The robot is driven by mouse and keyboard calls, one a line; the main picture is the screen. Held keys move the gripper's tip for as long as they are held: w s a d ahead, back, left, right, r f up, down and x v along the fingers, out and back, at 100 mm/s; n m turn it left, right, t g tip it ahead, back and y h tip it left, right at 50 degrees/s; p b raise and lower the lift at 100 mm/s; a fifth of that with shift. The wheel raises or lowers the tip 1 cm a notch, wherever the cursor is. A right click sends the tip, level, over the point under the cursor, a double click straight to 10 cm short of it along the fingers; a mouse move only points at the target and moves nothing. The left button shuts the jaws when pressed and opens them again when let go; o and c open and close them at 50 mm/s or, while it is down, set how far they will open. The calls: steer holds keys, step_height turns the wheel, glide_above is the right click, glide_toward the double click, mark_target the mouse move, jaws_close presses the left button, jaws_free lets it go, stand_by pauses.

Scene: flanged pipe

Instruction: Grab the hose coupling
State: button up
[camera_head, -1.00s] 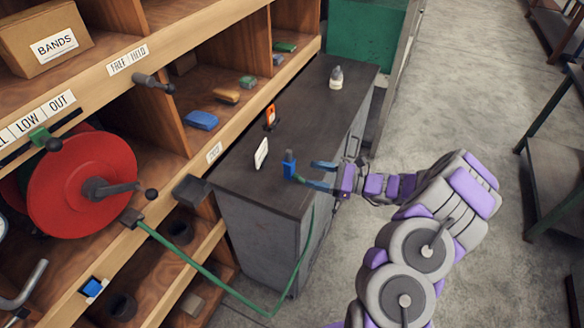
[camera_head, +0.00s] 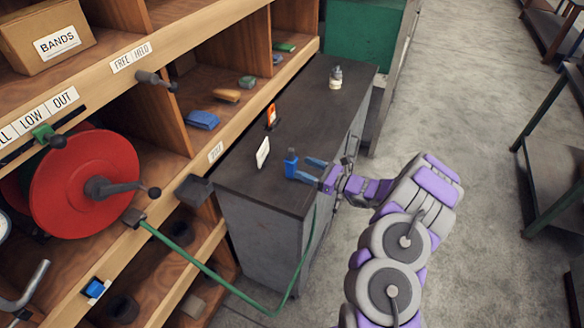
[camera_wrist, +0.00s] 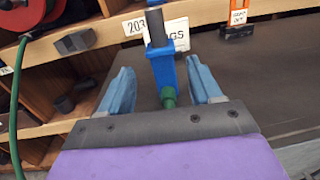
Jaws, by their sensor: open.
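The hose coupling (camera_head: 290,163) is a small blue piece standing upright near the front edge of the dark cabinet top. In the wrist view the blue coupling (camera_wrist: 165,72) has a dark upper end and a green lower end. My gripper (camera_head: 305,169) is open, with blue fingers reaching in from the right. In the wrist view the coupling appears between the two spread fingers, with a gap on each side. I cannot tell whether a finger touches it. The green hose (camera_head: 205,270) loops from the reel side to the cabinet front; its top end is partly hidden.
A red reel (camera_head: 85,185) with a crank is on the wooden shelving at left. A white card (camera_head: 263,152) and an orange tag (camera_head: 271,115) stand behind the coupling. A small bottle (camera_head: 336,78) is at the cabinet's far end.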

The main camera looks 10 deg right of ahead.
mark_target(296, 164)
steer(key=shift+x, duration=1.1)
steer(key=x, duration=0.2)
steer(key=b+x, duration=0.1)
steer(key=shift+w+f, duration=0.1)
steer(key=shift+w, duration=0.4)
steer(key=shift+w+a, duration=0.1)
steer(key=shift+a, duration=0.4)
steer(key=shift+d, duration=0.2)
steer(key=c, duration=0.8)
jaws_close()
